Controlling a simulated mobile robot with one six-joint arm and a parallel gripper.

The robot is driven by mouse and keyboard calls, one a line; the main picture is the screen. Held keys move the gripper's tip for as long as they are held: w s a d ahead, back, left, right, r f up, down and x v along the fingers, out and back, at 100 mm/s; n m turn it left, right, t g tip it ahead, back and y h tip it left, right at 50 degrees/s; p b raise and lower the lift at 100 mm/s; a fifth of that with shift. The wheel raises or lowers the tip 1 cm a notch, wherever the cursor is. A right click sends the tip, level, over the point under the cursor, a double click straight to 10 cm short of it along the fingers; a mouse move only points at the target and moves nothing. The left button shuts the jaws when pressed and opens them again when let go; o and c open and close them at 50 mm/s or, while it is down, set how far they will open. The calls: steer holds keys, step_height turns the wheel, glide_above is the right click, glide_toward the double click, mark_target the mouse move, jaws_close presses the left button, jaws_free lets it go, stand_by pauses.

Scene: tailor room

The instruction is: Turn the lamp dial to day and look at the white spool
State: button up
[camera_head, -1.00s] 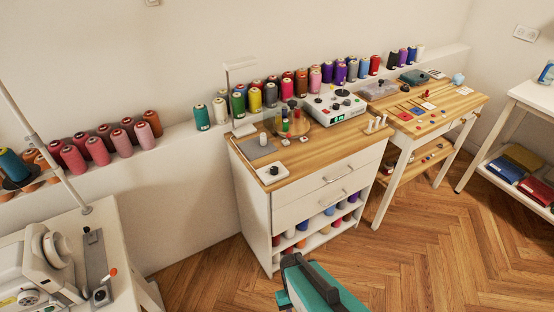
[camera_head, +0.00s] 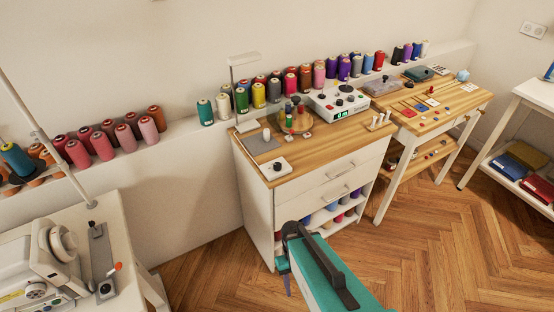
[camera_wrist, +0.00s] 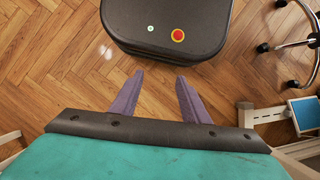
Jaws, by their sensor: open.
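A small white box (camera_head: 273,173) with a black knob (camera_head: 278,163), probably the lamp dial, sits at the cabinet top's front left corner. Its markings are too small to read. A white lamp (camera_head: 244,60) stands at the back left of the cabinet. A small white spool (camera_head: 266,134) stands upright on a grey mat (camera_head: 262,146) under it. My gripper (camera_head: 286,280) is low in front of the cabinet, well below and apart from the dial. In the wrist view its two purple fingers (camera_wrist: 157,92) are spread, with nothing between them.
The wooden cabinet top (camera_head: 315,150) also holds a round spool stand (camera_head: 294,124) and a white control box with a green display (camera_head: 338,104). A sewing machine (camera_head: 50,255) is at the left, a worktable (camera_head: 460,102) at the right. Parquet floor is clear in front.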

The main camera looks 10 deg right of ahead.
steer(key=w+r+n+t+p, duration=0.1)
steer(key=w+r+p, duration=0.1)
steer(key=w+r, duration=0.8)
steer(key=n+t+p, duration=0.2)
steer(key=n+t, duration=0.1)
glide_toward(277, 164)
steer(key=s+f, duration=0.1)
steer(key=f, duration=0.1)
steer(key=s+f, duration=0.3)
steer(key=f, duration=0.1)
steer(key=shift+s+f, duration=0.2)
steer(key=shift+s, duration=0.05)
steer(key=w+r+n, duration=0.2)
steer(key=w+r, duration=0.2)
steer(key=r, duration=0.8)
steer(key=shift+n+t+p, duration=0.3)
steer(key=shift+n, duration=0.1)
steer(key=shift+f, duration=0.15)
steer(key=shift+f+p, duration=1.95)
steer(key=shift+f, duration=4.75)
